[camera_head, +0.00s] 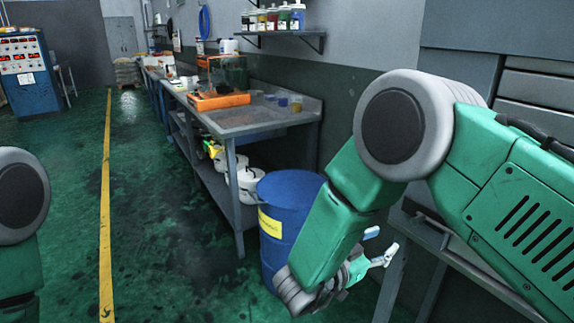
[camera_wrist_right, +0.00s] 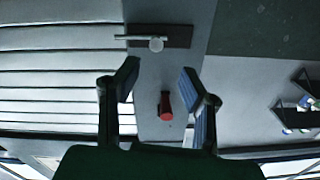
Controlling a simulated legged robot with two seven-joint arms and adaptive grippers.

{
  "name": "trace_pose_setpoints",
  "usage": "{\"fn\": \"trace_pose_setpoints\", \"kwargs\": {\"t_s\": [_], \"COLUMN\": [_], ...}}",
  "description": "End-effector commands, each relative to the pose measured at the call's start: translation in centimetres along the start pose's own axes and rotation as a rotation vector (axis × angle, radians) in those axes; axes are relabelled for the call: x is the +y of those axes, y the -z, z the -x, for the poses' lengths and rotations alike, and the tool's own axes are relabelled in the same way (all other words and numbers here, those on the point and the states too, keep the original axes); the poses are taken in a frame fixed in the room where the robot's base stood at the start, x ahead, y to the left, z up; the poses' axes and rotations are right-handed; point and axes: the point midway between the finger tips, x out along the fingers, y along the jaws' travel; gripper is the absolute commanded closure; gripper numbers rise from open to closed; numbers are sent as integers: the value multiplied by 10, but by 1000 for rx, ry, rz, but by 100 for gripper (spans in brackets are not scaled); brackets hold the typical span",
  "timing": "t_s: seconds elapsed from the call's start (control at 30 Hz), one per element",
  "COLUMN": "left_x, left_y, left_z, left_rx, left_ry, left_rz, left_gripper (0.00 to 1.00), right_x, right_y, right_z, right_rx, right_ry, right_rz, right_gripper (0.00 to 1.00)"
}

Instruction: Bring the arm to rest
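My right arm (camera_head: 350,190) comes in from the right and bends down, green with grey joints. My right gripper (camera_head: 381,244) hangs low beside the blue drum, its two light fingertips apart. In the right wrist view, my right gripper (camera_wrist_right: 158,80) is open, with nothing held between its fingers. A small red object (camera_wrist_right: 165,106) shows beyond the fingers against a grey panel; I cannot tell what it is. My left arm (camera_head: 20,220) shows only in part at the left edge; its gripper is out of view.
A blue drum (camera_head: 286,204) with a yellow label stands left of my right forearm. A long workbench (camera_head: 250,118) with an orange-based machine (camera_head: 218,102) runs along the wall. A grey table frame (camera_head: 440,238) stands beneath my right arm. Green floor (camera_head: 160,200) at left is clear.

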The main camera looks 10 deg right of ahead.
Motion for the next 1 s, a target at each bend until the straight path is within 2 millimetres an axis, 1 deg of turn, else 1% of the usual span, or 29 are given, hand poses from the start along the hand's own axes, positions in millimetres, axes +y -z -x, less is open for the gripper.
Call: {"fn": "trace_pose_setpoints", "kwargs": {"t_s": [0.07,0.13,0.17,0.2,0.27,0.3,0.37,0.4,0.47,0.5,0.57,0.6,0.7,0.8,0.83,0.9,1.0], "left_x": [0,0,0,0,0,0,0,0,0,0,0,0,0,0,0,0,0], "left_y": [0,0,0,0,-1,-1,-1,-1,-1,-1,-1,-1,-1,-1,-1,-1,-1], "left_z": [0,0,0,0,0,0,0,0,0,0,0,0,0,0,0,0,0], "left_rx": [-1,-1,-1,-1,-1,-1,-1,-1,-1,-1,-1,-1,-1,-1,-1,-1,-1], "left_ry": [0,0,0,0,0,0,0,0,0,0,0,0,0,0,0,0,0], "left_rz": [0,0,0,0,0,0,0,0,0,0,0,0,0,0,0,0,0], "left_gripper": [61,61,61,61,61,61,61,61,61,61,61,61,61,61,61,61,61], "right_x": [4,9,13,22,41,59,92,116,155,181,218,240,286,314,320,328,331], "right_y": [-15,-38,-51,-71,-103,-124,-152,-166,-182,-189,-194,-194,-190,-183,-182,-179,-178], "right_z": [-8,-16,-18,-19,-16,-10,4,15,34,47,65,76,99,113,116,120,122], "right_rx": [-40,-113,-155,-225,-352,-445,-594,-690,-832,-922,-1043,-1118,-1266,-1359,-1377,-1405,-1416], "right_ry": [66,168,221,294,405,473,565,614,674,706,744,763,797,817,821,826,830], "right_rz": [39,99,135,191,291,364,480,552,655,721,808,858,959,1021,1033,1051,1058], "right_gripper": [64,64,64,64,64,64,64,64,64,64,64,64,64,64,64,64,64]}}
